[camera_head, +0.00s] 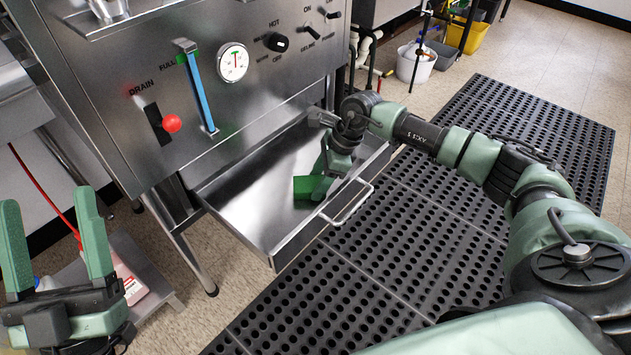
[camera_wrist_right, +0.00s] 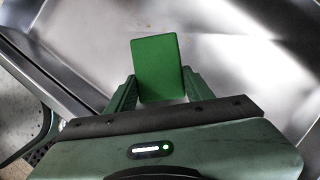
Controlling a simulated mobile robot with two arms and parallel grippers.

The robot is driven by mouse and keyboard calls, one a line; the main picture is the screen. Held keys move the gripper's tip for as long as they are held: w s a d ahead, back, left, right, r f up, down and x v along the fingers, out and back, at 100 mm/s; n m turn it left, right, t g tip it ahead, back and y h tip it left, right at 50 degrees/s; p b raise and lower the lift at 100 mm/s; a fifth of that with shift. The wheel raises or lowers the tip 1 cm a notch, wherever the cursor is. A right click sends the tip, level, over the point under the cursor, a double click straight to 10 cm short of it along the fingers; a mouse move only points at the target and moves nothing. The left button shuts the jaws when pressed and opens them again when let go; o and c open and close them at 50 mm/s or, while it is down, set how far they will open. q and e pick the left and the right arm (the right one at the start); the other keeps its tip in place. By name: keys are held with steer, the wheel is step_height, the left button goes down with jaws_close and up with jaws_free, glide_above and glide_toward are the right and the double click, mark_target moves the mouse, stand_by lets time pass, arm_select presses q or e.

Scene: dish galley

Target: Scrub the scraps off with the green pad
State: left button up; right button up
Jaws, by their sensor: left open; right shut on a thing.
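The green pad (camera_head: 309,187) is held by my right gripper (camera_head: 325,172) inside the open metal drawer tray (camera_head: 240,208). In the right wrist view the pad (camera_wrist_right: 158,67) stands out between the two fingers of the right gripper (camera_wrist_right: 160,92), which is shut on it. The pad is low over the tray floor; I cannot tell whether it touches. My left gripper (camera_head: 55,235) is open and empty at the lower left, apart from the tray.
The steel machine front with a gauge (camera_head: 233,62), a red drain knob (camera_head: 172,123) and a blue level strip (camera_head: 201,90) rises behind the tray. The tray's handle (camera_head: 347,203) is at its front edge. A black perforated mat (camera_head: 400,265) covers the floor. A white bucket (camera_head: 416,64) stands further back.

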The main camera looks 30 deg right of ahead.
steer(key=shift+s+a+r, duration=0.1)
steer(key=shift+a+r, duration=0.05)
steer(key=shift+r, duration=0.75)
steer(key=shift+r+p, duration=0.5)
steer(key=shift+p, duration=0.1)
steer(key=shift+r+p, duration=0.3)
steer(key=shift+r, duration=0.15)
steer(key=shift+r+p, duration=0.35)
steer(key=shift+r, duration=0.15)
steer(key=shift+r+p, duration=0.35)
steer(key=shift+r, duration=0.15)
steer(key=shift+r+p, duration=0.3)
steer(key=shift+r, duration=0.15)
steer(key=shift+r+p, duration=0.3)
steer(key=shift+r, duration=0.15)
arm_select(q)
steer(key=a+f+g+y, duration=0.2)
steer(key=f+g, duration=0.4)
steer(key=f, duration=0.4)
steer(key=a+f+g+y, duration=0.2)
steer(key=f+g, duration=0.5)
steer(key=f, duration=0.4)
steer(key=shift+w+f+n+y, duration=0.15)
steer(key=shift+w+n+y, duration=0.15)
steer(key=shift+y, duration=0.1)
arm_select(e)
steer(key=shift+r, duration=0.3)
